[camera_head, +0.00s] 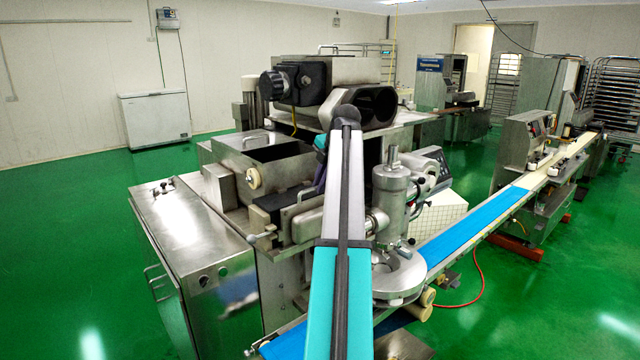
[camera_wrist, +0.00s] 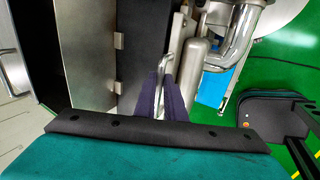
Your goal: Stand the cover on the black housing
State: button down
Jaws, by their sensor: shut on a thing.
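The cover (camera_head: 304,222) is a bare-metal piece with a bar handle, low on the front of the machine in the head view. My gripper (camera_wrist: 166,84) has its two dark purple fingers shut on the cover's bar handle (camera_wrist: 174,50) in the wrist view. The black housing (camera_head: 268,209) is just left of and behind the cover; its flat black face also shows in the wrist view (camera_wrist: 140,45), left of the handle. I cannot tell whether the cover touches it. My arm hides most of the gripper in the head view.
An open metal hopper (camera_head: 262,160) stands behind the black housing. A black motor unit (camera_head: 300,80) is above. A metal cylinder (camera_head: 391,190) and a blue conveyor belt (camera_head: 465,240) are close on the right. A metal cabinet (camera_head: 195,255) is at the left; green floor beyond is free.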

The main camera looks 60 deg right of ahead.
jog(key=shift+w+r, duration=0.1)
dwell(0.5)
jog(key=c, duration=1.7)
grip_release()
jog(key=shift+c, duration=0.2)
jog(key=shift+o, duration=0.9)
jog(key=shift+f, duration=0.2)
jog(key=shift+r, duration=0.1)
jog(key=shift+r, duration=0.1)
jog(key=p+v, duration=0.2)
jog(key=v, duration=0.5)
jog(key=shift+r, duration=0.2)
